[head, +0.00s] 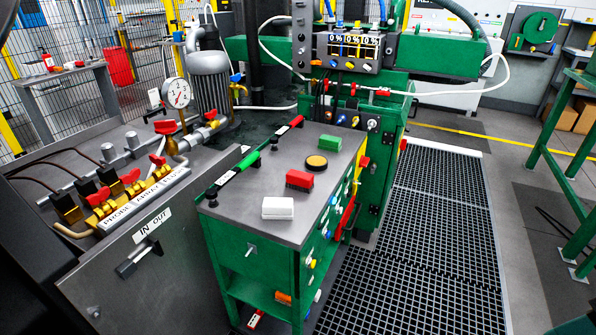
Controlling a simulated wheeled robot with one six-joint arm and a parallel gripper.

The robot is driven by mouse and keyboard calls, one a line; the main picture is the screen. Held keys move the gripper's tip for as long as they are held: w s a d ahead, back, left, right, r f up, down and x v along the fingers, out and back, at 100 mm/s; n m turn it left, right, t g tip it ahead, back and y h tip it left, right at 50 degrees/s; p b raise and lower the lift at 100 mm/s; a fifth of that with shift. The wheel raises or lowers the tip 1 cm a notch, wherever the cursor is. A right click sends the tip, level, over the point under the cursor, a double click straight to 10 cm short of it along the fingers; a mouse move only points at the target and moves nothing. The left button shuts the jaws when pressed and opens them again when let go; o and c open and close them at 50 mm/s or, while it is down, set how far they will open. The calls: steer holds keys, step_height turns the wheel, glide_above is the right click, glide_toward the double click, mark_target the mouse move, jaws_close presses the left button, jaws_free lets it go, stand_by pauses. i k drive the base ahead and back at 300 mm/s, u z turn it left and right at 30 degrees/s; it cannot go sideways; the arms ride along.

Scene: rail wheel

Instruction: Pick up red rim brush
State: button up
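Two red things on the grey top of the green cabinet (230,205) could be the red rim brush. One is a small red block (299,180) lying between a white block (278,208) and a black-and-yellow disc (316,162). The other is a long dark tool with a red handle end (296,121) at the far left edge of the top. I cannot tell for certain which is the rim brush. Both lie uncovered. My gripper is not in view.
A green block (331,143) sits behind the disc. A green-handled tool (247,160) lies along the left edge. A bench with gauge and valves (130,195) stands left. Green machinery (380,165) rises behind. Floor grating (425,240) to the right is clear.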

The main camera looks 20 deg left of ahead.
mark_target(299, 181)
steer(key=u, duration=0.4)
steer(key=i, duration=0.7)
steer(key=u, duration=0.95)
steer(key=i, duration=0.4)
steer(key=u, duration=0.35)
